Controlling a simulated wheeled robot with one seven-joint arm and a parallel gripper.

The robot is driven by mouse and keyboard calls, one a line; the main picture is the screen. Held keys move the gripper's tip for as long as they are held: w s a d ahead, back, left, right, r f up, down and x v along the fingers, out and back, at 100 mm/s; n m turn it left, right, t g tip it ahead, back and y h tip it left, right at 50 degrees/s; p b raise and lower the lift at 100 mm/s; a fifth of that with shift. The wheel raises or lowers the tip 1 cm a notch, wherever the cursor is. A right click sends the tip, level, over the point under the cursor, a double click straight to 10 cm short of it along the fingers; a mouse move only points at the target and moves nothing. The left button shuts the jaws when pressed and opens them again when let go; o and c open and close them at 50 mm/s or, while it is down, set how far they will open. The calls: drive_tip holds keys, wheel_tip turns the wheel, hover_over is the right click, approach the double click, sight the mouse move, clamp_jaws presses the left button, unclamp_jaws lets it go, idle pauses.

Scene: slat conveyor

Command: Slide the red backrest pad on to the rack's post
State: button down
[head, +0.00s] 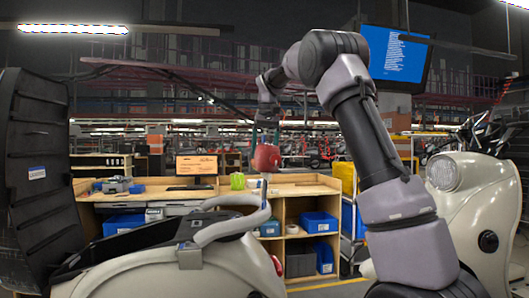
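The red backrest pad (266,158) hangs upright below my gripper (266,140), whose fingers point down and look shut on its top. The rack (232,229) is a pale grey tubular loop at the tail of a cream scooter (190,272). The rack's thin upright post (264,189) stands at its right end. The pad appears almost straight above the post, with its lower edge close to the post's top. From this single view I cannot tell whether they touch or how they line up in depth.
The scooter's raised black seat (38,170) stands at the far left. A second cream scooter (475,205) with a round headlamp is at the right. Behind is a wooden workbench (297,188) with a monitor (196,165) and blue bins (319,222). The air around the pad looks clear.

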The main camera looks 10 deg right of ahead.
drive_tip(key=shift+f, duration=0.15)
drive_tip(key=shift+a+f, duration=0.15)
drive_tip(key=shift+f, duration=1.15)
unclamp_jaws()
